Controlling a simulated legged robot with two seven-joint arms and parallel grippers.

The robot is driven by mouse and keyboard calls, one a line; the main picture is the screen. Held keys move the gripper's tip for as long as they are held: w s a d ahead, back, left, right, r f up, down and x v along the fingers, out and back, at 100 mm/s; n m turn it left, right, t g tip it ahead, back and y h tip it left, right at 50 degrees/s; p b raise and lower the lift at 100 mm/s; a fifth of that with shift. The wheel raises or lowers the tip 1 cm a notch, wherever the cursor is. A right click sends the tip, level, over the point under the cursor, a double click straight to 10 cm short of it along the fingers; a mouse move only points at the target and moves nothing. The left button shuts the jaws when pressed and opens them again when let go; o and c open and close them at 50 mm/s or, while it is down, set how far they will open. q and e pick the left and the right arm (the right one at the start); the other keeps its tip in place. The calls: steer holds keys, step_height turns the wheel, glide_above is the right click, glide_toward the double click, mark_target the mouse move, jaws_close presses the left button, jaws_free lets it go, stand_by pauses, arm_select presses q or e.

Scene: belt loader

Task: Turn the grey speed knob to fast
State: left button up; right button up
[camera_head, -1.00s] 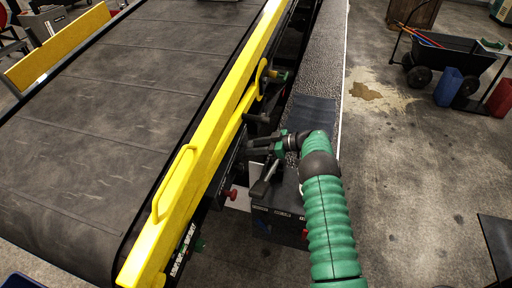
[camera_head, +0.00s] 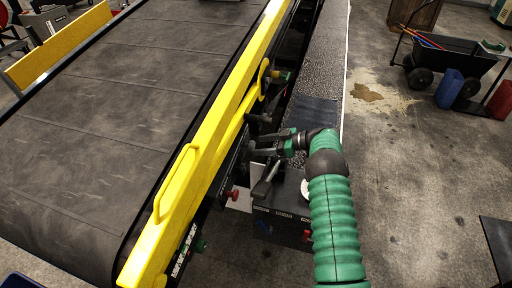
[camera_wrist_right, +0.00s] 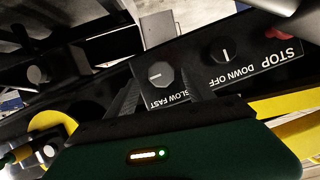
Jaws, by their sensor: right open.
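The grey speed knob (camera_wrist_right: 159,75) sits on a dark panel in the right wrist view, above upside-down SLOW and FAST lettering. Its short light mark lies nearly sideways in the picture, on the knob's left half. My left gripper is not in view.
A second knob (camera_wrist_right: 227,54) marked DOWN and OFF and a red STOP button (camera_wrist_right: 278,33) are beside the speed knob. The yellow rail (camera_head: 190,185) runs along the belt (camera_head: 110,110). A black-handled control box (camera_head: 280,212) stands below my gripper.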

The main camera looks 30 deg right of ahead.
steer(key=b+v, duration=0.3)
steer(key=v, duration=1)
steer(key=shift+d+r, duration=0.15)
steer(key=shift+s, duration=0.15)
